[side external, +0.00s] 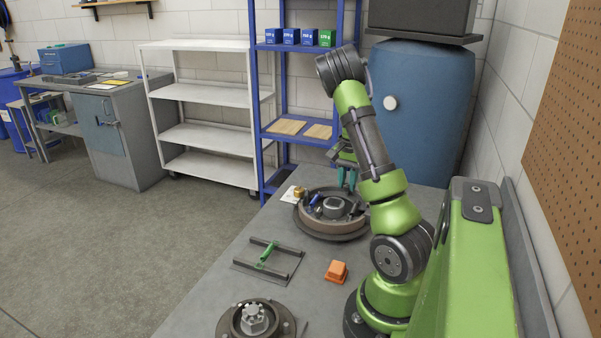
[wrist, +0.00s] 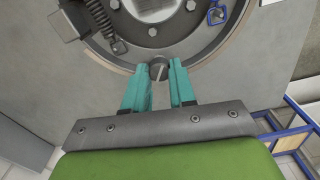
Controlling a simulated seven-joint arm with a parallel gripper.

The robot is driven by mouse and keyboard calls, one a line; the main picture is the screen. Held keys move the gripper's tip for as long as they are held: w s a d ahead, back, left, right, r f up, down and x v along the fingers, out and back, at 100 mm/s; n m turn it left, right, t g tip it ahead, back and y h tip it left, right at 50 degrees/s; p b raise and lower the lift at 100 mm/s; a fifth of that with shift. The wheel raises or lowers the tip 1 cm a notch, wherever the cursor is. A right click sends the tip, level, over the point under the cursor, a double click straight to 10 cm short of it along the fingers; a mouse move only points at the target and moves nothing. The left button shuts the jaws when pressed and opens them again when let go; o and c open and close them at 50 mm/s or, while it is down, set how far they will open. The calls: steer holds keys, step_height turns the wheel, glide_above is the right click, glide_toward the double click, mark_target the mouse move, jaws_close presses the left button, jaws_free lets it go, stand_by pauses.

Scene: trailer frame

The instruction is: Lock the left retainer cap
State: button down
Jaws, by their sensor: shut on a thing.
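My gripper (wrist: 157,68) has teal fingers, seen pointing down over the brake assembly (side external: 335,235) in the side view (side external: 347,178). In the wrist view the fingertips close on a small round grey cap (wrist: 159,71) with a bright slot or pin across it. The cap lies at the inner edge of the brake's curved shoe (wrist: 213,55). The picture does not show clearly whether this is the left cap or how far it is turned. The brake's central hub (wrist: 154,8) is just beyond the fingertips.
On the bench are an orange block (side external: 336,271), a frame with a green handle (side external: 267,256) and a hub with studs (side external: 254,320). A blue shelf rack (side external: 257,100) stands behind.

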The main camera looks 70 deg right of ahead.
mark_target(348, 185)
steer(key=m, duration=0.5)
steer(key=shift+m, duration=0.3)
steer(key=m, duration=0.5)
steer(key=shift+s, duration=0.1)
steer(key=shift+m, duration=0.3)
steer(key=c, duration=0.9)
jaws_free()
step_height(348, 185, up, 17)
